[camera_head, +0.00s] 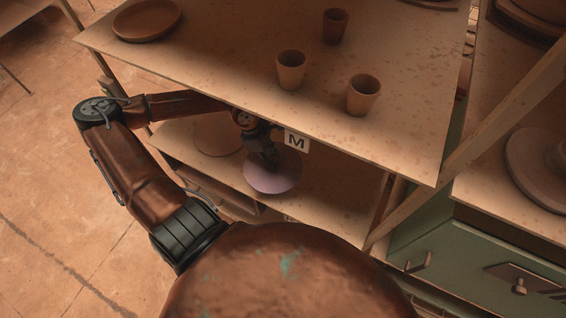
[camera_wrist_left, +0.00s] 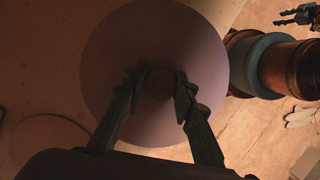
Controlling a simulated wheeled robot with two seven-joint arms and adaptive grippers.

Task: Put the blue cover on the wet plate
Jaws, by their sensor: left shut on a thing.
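The blue cover (camera_head: 272,181) is a round disc that looks lilac in this warm light, on the lower shelf level under the upper board. My left gripper (camera_head: 268,160) reaches in under the board and is shut on the cover's knob. In the left wrist view the cover (camera_wrist_left: 150,45) fills the middle, with the knob between my left fingers (camera_wrist_left: 160,85). A flat round brown plate (camera_head: 215,138) lies further left on the same shelf; I cannot tell if it is wet. Whatever is beneath the cover is hidden. A small dark gripper (camera_wrist_left: 297,16), apparently my right, shows at the upper right.
The upper board (camera_head: 220,60) overhangs the lower shelf (camera_head: 335,190) and carries several brown cups and a round dish (camera_head: 146,20). A label marked M (camera_head: 296,141) hangs at its front edge. A wooden post and green cabinet (camera_head: 470,265) stand at the right.

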